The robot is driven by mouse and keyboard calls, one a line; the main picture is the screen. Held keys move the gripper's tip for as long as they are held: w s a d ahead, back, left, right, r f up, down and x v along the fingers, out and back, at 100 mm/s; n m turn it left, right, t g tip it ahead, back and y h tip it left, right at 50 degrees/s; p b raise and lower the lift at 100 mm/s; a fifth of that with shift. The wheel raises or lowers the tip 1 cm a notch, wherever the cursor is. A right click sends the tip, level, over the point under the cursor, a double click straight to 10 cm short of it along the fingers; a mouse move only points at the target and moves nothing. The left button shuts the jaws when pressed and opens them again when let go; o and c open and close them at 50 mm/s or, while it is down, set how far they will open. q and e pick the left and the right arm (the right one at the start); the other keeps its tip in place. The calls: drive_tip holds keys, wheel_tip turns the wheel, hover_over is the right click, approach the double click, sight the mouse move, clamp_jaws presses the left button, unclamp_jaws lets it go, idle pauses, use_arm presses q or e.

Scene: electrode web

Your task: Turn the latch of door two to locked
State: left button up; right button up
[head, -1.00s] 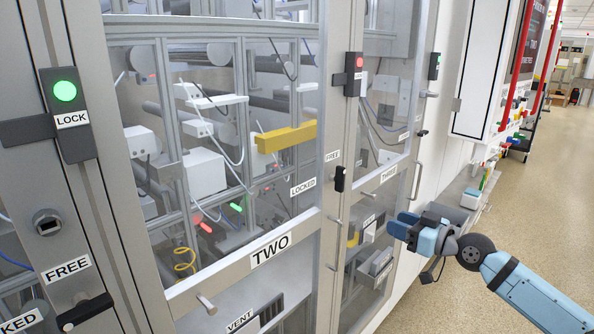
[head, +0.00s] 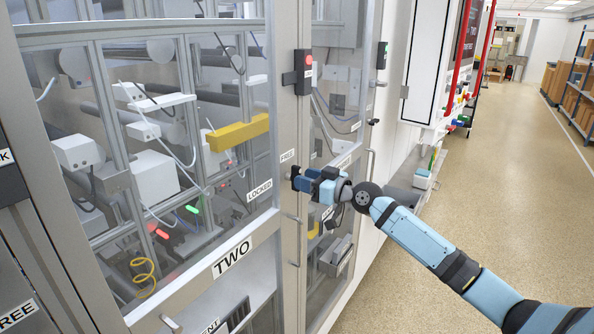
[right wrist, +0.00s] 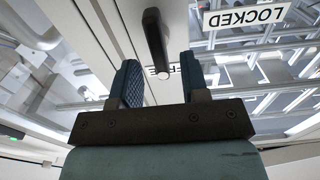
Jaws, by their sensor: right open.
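Door two, marked TWO (head: 232,257), is the glazed door left of a grey post. Its latch is a black handle (right wrist: 154,38), seen in the right wrist view between my right gripper's fingers. In the head view the gripper mostly hides the latch. The FREE label (head: 287,156) is just above the latch spot, and the LOCKED label (head: 260,190) is to its left. The handle lies toward FREE. My right gripper (head: 301,181) is open, its fingers on either side of the handle; contact cannot be told. My left gripper is not in view.
A dark box with a red lamp (head: 303,72) is on the post above the latch. A bar handle (head: 294,240) stands below it. The aisle floor (head: 480,190) on the right is clear.

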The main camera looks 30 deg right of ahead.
sight(297, 191)
drive_tip(key=shift+p+x, duration=0.3)
drive_tip(key=shift+x, duration=1.4)
